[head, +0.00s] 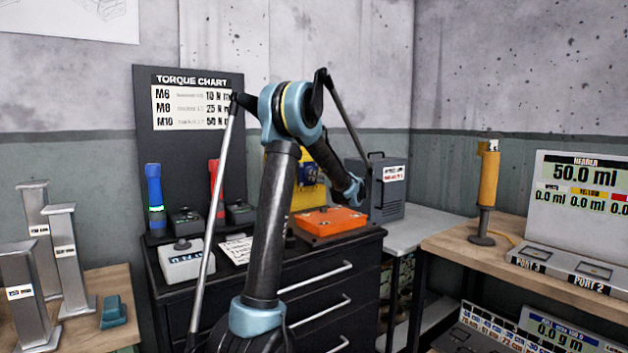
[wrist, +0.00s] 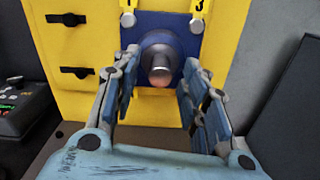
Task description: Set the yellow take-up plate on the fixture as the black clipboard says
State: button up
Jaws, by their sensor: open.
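A yellow upright panel (wrist: 105,98) fills the upper middle of the wrist view. It bears a blue square plate (wrist: 186,38) with a rounded metal knob (wrist: 160,68), silver pegs near the numbers 1 and 3, and black slots at left. In the head view, yellow (head: 307,194) shows behind my arm, partly hidden. I cannot tell whether this panel is the take-up plate or the fixture. My gripper (wrist: 160,82) is open, its fingers to the left and right of the knob. Contact is unclear. I cannot make out a black clipboard.
A black drawer cabinet (head: 305,292) carries an orange box (head: 331,221), a white card (head: 236,250), small black boxes and a torque chart board (head: 190,140). A grey case (head: 385,188) stands right of it. Metal posts (head: 67,250) stand at left, a dispenser (head: 488,180) at right.

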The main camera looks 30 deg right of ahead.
jog(key=shift+w+a, duration=0.1)
jog(key=shift+w, duration=1.15)
grip_shut()
grip_release()
jog(key=shift+s, duration=0.1)
